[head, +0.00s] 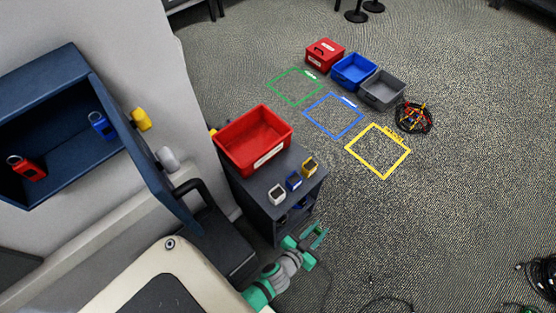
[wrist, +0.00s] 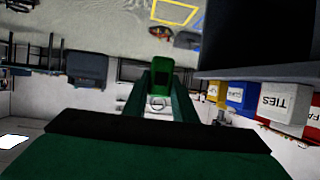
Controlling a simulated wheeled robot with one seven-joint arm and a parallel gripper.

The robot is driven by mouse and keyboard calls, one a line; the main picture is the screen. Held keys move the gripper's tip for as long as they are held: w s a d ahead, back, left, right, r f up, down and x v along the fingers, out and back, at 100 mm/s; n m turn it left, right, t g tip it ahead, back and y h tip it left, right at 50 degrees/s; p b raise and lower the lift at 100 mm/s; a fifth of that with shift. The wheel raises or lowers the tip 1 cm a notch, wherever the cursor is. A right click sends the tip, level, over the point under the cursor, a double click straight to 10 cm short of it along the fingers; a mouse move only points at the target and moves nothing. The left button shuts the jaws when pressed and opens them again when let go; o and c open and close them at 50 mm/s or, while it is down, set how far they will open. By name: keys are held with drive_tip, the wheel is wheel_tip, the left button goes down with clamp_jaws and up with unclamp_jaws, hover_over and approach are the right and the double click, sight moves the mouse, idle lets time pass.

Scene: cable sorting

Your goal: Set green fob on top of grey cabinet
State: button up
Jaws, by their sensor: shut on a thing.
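My gripper (head: 316,238) is beside the right front of the dark grey cabinet (head: 262,200), apart from it, over the carpet. In the wrist view my gripper (wrist: 160,98) is shut on the green fob (wrist: 163,73), which has a small ring between the fingers. In the head view the fob is too small to tell from the green fingers. The cabinet's top carries a red bin and several small bins. The cabinet also shows as a dark slab at the upper right of the wrist view (wrist: 250,50), which looks upside down.
A red bin (head: 253,140) fills the back of the cabinet top; white (head: 277,195), blue (head: 293,181) and yellow (head: 309,167) small bins line its front. An open blue wall cabinet (head: 45,85) holds red (head: 28,170) and blue (head: 102,127) fobs. Floor to the right is mostly clear.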

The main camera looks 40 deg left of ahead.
drive_tip(key=s+a+r, duration=0.3)
drive_tip(key=a+r, duration=0.2)
drive_tip(key=a, duration=0.2)
drive_tip(key=s+a+r+m+h, duration=0.1)
drive_tip(key=s+a+r, duration=0.25)
drive_tip(key=a, duration=0.45)
drive_tip(key=s+a+r, duration=0.2)
drive_tip(key=a+r, duration=0.4)
drive_tip(key=a, duration=0.1)
hover_over(273, 181)
drive_tip(key=s, duration=0.1)
drive_tip(key=f, duration=0.9)
drive_tip(key=shift+s+d, duration=0.15)
drive_tip(key=shift+d, duration=0.1)
drive_tip(key=shift+w+a+f, duration=0.1)
drive_tip(key=shift+w+f, duration=0.25)
drive_tip(key=shift+f, duration=0.05)
drive_tip(key=shift+w+f, duration=0.2)
drive_tip(key=shift+f, duration=1.55)
drive_tip(key=shift+a, duration=0.1)
drive_tip(key=o, duration=1)
drive_tip(key=shift+f, duration=0.1)
